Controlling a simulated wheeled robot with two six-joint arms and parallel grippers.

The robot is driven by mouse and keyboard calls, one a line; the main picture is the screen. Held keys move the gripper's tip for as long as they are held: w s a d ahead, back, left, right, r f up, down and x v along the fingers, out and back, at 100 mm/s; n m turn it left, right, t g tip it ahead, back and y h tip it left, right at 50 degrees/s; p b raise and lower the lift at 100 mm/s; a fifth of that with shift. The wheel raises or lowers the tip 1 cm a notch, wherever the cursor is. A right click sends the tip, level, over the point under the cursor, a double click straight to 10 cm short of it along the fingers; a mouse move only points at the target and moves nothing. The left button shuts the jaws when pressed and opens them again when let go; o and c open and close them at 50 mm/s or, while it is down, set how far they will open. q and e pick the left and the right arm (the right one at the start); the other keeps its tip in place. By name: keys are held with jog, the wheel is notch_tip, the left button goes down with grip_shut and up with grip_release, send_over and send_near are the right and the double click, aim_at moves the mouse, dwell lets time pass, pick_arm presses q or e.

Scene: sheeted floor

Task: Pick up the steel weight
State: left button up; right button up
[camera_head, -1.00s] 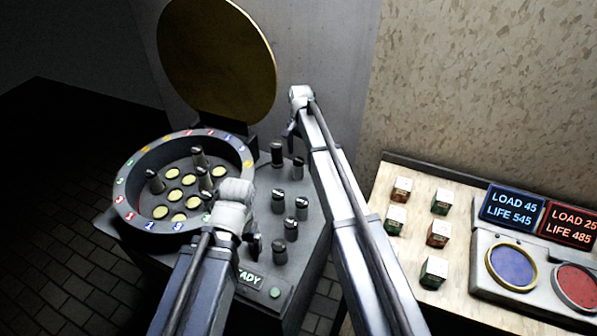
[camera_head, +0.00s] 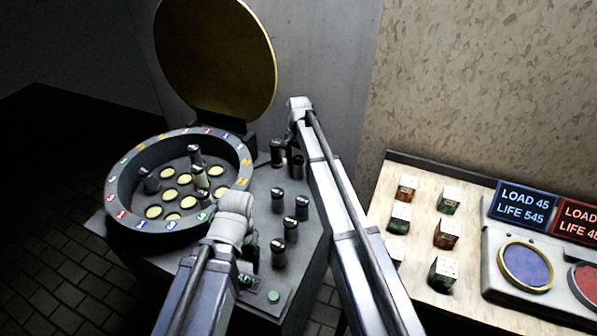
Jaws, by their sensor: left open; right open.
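Several dark cylinders with pale metallic tops stand upright on the grey console; they look like weights, such as one weight (camera_head: 277,200) in the middle and another weight (camera_head: 277,152) at the back. I cannot tell which is the steel weight. More cylinders, including one weight (camera_head: 150,181), stand in the round basin (camera_head: 118,190). My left gripper (camera_head: 252,254) is low over the console front, beside the nearest cylinders, mostly hidden behind its pale wrist. My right gripper (camera_head: 291,138) hangs by the back cylinders, its fingers small and dark. Both are open, with nothing seen held.
A round gold lid (camera_head: 215,60) stands raised behind the basin. Pale yellow discs lie on the basin floor. A wooden table (camera_head: 390,180) at right holds several small cubes (camera_head: 449,200), a blue disc (camera_head: 525,265) and a blue display (camera_head: 523,204). My forearms cover part of the console.

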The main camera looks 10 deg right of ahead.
grip_shut()
dwell(0.6)
